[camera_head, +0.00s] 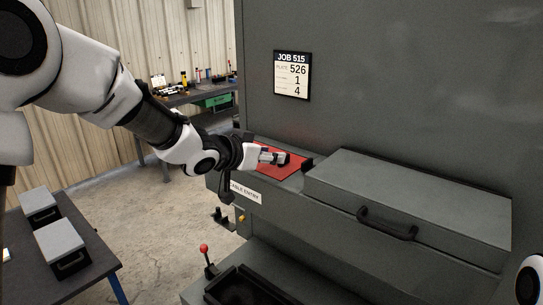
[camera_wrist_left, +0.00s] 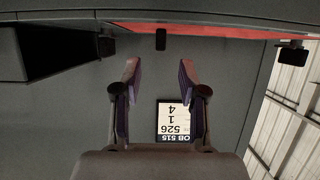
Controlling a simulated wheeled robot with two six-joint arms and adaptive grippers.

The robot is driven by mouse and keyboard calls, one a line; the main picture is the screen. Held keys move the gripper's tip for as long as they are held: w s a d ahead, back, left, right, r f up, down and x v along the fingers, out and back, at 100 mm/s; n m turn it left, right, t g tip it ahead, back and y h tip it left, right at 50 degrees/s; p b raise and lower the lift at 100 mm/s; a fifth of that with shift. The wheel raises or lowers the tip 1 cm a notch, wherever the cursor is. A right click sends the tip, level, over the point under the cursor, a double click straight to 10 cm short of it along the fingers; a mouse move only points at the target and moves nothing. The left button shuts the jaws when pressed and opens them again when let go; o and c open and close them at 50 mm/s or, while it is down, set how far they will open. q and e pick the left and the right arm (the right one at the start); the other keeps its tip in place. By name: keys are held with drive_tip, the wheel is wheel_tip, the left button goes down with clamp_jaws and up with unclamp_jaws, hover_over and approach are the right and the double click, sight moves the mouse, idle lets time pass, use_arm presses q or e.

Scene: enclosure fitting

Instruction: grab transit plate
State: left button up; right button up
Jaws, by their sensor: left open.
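The red plate (camera_head: 284,172), which I take to be the transit plate, lies on the cable entry ledge of the grey enclosure. In the left wrist view it shows as a red strip (camera_wrist_left: 205,31) along the top edge. My left gripper (camera_head: 284,158) reaches over the plate in the head view and hides part of it. Its two fingers (camera_wrist_left: 160,72) are apart with nothing between them in the wrist view. I cannot tell whether the fingertips touch the plate. My right gripper is not in view.
A closed grey box lid with a black handle (camera_head: 388,224) stands right of the plate. A job sign (camera_head: 292,76) hangs on the wall behind. A red-knobbed lever (camera_head: 204,249) stands below. Two grey-lidded boxes (camera_head: 60,245) sit on the left table. A workbench (camera_head: 185,97) stands behind.

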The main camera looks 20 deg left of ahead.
sight(276, 169)
use_arm(q)
drive_tip(key=shift+w+d+f, duration=0.15)
drive_tip(key=shift+w, duration=0.3)
drive_tip(key=shift+p, duration=0.35)
drive_tip(key=p+x, duration=0.1)
drive_tip(key=x, duration=0.1)
drive_tip(key=shift+w+f, duration=0.2)
drive_tip(key=shift+f, duration=0.05)
drive_tip(key=x, duration=0.2)
drive_tip(key=shift+w+d+f+p, duration=0.1)
drive_tip(key=shift+w+f+p, duration=0.15)
drive_tip(key=shift+w+p, duration=0.1)
drive_tip(key=shift+f, duration=0.1)
drive_tip(key=shift+s, duration=0.15)
drive_tip(key=shift+s+r, duration=0.25)
clamp_jaws()
drive_tip(key=shift+w, duration=0.1)
